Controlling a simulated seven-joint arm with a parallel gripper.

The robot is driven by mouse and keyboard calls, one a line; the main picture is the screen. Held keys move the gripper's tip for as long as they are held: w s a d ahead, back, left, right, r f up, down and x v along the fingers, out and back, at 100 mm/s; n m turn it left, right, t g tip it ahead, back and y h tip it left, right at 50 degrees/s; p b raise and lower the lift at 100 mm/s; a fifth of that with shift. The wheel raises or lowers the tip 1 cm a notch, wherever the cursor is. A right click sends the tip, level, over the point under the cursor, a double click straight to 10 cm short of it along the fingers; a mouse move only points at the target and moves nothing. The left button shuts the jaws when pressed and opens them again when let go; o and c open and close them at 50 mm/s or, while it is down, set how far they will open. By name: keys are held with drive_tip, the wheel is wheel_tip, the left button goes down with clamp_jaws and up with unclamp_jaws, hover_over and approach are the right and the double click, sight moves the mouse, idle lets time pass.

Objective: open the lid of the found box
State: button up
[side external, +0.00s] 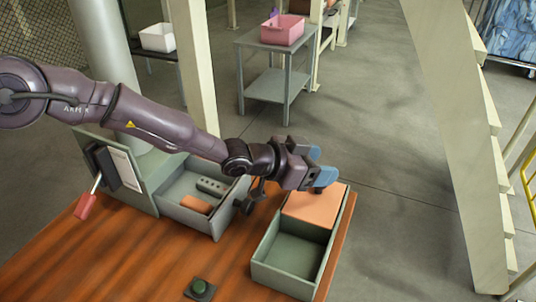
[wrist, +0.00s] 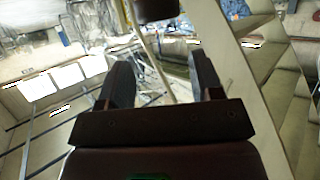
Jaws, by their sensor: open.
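A long grey-green box (side external: 257,276) stands at the right end of the wooden table. A flat orange panel (side external: 309,210) covers its far part, and the near part is open and looks empty. Which piece is the found box's lid is not labelled. My gripper (side external: 320,167) is over the far end of the orange panel, its blue-tipped fingers apart and pointing right. Whether a finger touches the panel I cannot tell. In the wrist view my gripper (wrist: 162,82) shows two dark fingers spread with nothing between them; the box is not visible there.
Left of the box, a grey-green tray (side external: 217,228) holds an orange block (side external: 195,205) and a grey holed strip (side external: 212,187). A red-handled lever (side external: 86,206) stands at the table's left. The table's front left is clear.

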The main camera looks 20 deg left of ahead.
drive_tip(key=s+a+r, duration=0.6)
drive_tip(key=s+r, duration=0.2)
drive_tip(key=s, duration=0.2)
drive_tip(key=shift+s+a, duration=0.2)
drive_tip(key=shift+a, duration=0.2)
drive_tip(key=s+a+f+n+g+y, duration=0.2)
drive_tip(key=s+a+g+y, duration=0.35)
drive_tip(key=a, duration=0.65)
drive_tip(key=s+a+r+n+t+y, duration=0.1)
drive_tip(key=s+a+r+n+y, duration=0.1)
drive_tip(key=s+a+r, duration=0.5)
drive_tip(key=s+a+r+n+y, duration=0.2)
drive_tip(key=s+a+r+n, duration=0.3)
drive_tip(key=s, duration=0.8)
drive_tip(key=shift+s+a+r+t, duration=0.35)
drive_tip(key=shift+a+r, duration=1.45)
drive_tip(key=shift+a, duration=0.95)
